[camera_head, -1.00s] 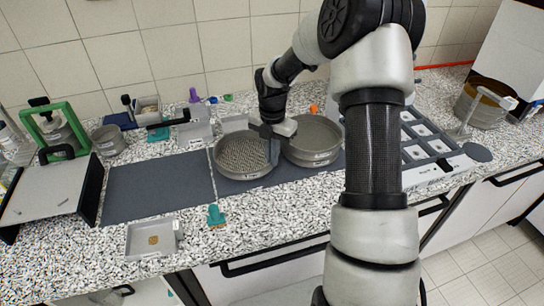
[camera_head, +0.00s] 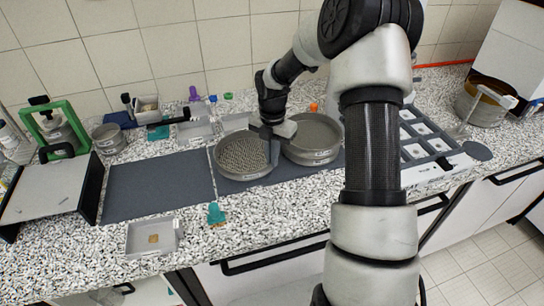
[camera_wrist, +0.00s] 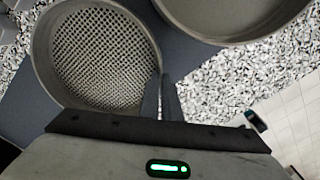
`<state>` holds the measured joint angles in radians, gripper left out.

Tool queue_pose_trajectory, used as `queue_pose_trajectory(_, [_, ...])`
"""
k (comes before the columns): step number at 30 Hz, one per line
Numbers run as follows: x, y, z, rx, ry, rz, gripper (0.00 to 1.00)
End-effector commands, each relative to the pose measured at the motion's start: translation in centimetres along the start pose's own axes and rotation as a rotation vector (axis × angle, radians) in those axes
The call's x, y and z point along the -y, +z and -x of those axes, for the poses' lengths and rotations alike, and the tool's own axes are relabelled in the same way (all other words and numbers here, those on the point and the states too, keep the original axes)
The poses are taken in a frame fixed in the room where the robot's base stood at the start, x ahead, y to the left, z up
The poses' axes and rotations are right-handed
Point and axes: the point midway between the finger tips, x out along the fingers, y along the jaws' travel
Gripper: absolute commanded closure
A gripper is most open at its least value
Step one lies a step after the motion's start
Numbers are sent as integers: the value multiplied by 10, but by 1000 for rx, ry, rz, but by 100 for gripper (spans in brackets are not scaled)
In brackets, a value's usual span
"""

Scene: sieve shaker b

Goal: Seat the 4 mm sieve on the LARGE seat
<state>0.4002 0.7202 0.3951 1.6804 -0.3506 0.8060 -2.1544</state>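A round grey sieve with a coarse mesh (camera_head: 241,155) stands on a dark mat, left of a second round grey sieve or pan (camera_head: 313,138). Its mesh also shows in the wrist view (camera_wrist: 103,55). Any size marking is too small to read. My gripper (camera_head: 272,146) is at the right side of the coarse sieve, between the two round vessels. In the wrist view my two fingers (camera_wrist: 162,95) are close together, one inside and one outside the sieve's rim, and appear shut on it. I cannot make out which place is the LARGE seat.
A dark empty mat (camera_head: 158,187) lies to the left. A small grey tray (camera_head: 153,238) and a teal brush (camera_head: 216,214) are near the front edge. A green-framed device (camera_head: 62,130) stands at left. A compartment tray (camera_head: 425,140) and a round vessel (camera_head: 484,103) are at right.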

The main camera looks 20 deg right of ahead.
Motion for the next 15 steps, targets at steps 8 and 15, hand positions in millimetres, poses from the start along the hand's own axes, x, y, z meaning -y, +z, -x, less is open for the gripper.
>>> queue_pose_trajectory(8, [-1,0,1,2,2,0,100])
queue_pose_trajectory(15, [-1,0,-2,1,2,0,100])
